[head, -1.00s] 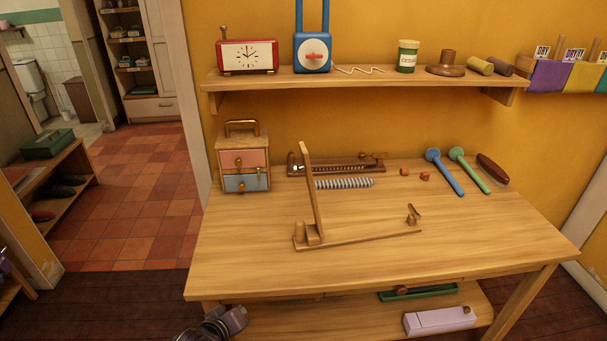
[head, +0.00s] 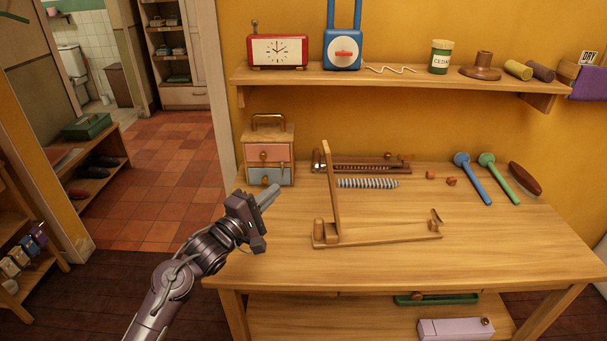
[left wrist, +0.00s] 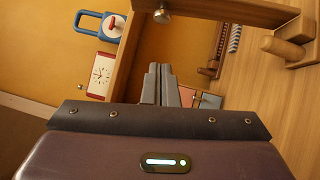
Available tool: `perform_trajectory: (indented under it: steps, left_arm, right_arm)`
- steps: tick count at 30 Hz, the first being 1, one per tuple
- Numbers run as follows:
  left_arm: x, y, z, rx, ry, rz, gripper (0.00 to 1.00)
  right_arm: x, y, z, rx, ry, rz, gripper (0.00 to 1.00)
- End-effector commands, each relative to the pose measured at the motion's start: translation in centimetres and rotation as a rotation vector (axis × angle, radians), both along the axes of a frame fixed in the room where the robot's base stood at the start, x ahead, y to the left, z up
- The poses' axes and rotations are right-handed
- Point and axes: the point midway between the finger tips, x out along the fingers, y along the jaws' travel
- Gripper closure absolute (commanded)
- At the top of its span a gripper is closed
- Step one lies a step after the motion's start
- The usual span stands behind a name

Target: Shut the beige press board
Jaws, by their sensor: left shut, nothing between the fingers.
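The beige press board (head: 331,190) stands nearly upright, hinged at the left end of its wooden base (head: 385,236) on the table. A small upright catch (head: 436,218) is at the base's right end. My left gripper (head: 273,190) is shut and empty, in the air left of the raised board and in front of the small drawer box. In the left wrist view the shut fingers (left wrist: 160,84) point toward the scene, and the raised board (left wrist: 128,58) crosses close by, apart from them as far as I can tell. My right gripper is not in view.
A drawer box (head: 268,152) with a brass handle stands at the table's back left. Behind the board lie a wooden rack (head: 362,166) and a striped coil (head: 367,183). The table's front right (head: 500,245) is clear.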

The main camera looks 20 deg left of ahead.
Motion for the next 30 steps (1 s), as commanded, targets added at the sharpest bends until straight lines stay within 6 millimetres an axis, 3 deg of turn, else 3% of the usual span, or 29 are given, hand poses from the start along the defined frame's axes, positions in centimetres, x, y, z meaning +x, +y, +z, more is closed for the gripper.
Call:
perform_trajectory:
  steps: [9,18,30]
  left_arm:
    - [6.2,-2.4,1.2,0.001,0.000,-0.001,1.00]
    - [7.3,-5.3,1.5,0.002,0.000,0.000,1.00]
    - [7.4,-5.6,1.5,0.003,0.001,0.001,1.00]
  right_arm:
    - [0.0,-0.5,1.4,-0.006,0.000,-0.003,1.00]
    - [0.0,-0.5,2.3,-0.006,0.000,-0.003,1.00]
    - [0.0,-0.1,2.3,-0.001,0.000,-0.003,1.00]
